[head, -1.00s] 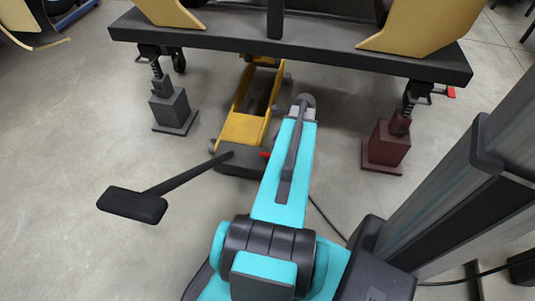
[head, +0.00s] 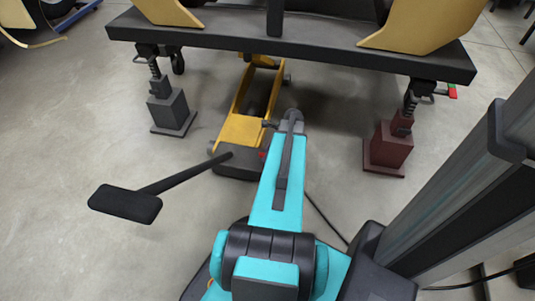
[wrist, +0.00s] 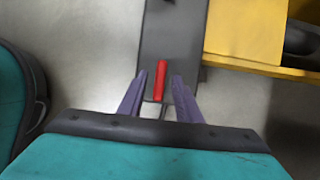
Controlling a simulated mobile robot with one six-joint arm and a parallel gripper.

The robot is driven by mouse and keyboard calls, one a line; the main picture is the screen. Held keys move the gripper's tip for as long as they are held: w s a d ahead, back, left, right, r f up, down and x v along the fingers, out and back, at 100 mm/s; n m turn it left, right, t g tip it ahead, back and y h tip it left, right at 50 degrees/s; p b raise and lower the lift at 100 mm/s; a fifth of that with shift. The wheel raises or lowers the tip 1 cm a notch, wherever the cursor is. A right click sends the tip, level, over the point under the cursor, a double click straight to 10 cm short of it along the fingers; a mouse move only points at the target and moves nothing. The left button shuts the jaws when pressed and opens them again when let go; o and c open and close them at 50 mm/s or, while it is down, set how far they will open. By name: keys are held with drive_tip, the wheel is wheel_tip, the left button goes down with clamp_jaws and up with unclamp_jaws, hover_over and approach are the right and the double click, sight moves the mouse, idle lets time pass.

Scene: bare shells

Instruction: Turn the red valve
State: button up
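The red valve (wrist: 161,80) is a short red bar on a dark grey plate (wrist: 180,30) in the wrist view. My gripper (wrist: 161,88) is open, with one purple-grey finger on each side of the bar's near end. A gap shows between the bar and each finger. I cannot tell how far the fingertips are above the plate. In the head view only a small red bit of the valve (head: 263,155) shows at the left edge of my teal arm. My gripper is hidden behind the arm there.
A yellow jack (head: 238,129) with a dark base and a long-handled black pedal (head: 125,203) stands on the concrete floor. A dark platform (head: 300,52) spans above, with a grey stand (head: 172,111) and a dark red stand (head: 388,148) below. Open floor lies left.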

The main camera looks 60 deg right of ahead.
clamp_jaws()
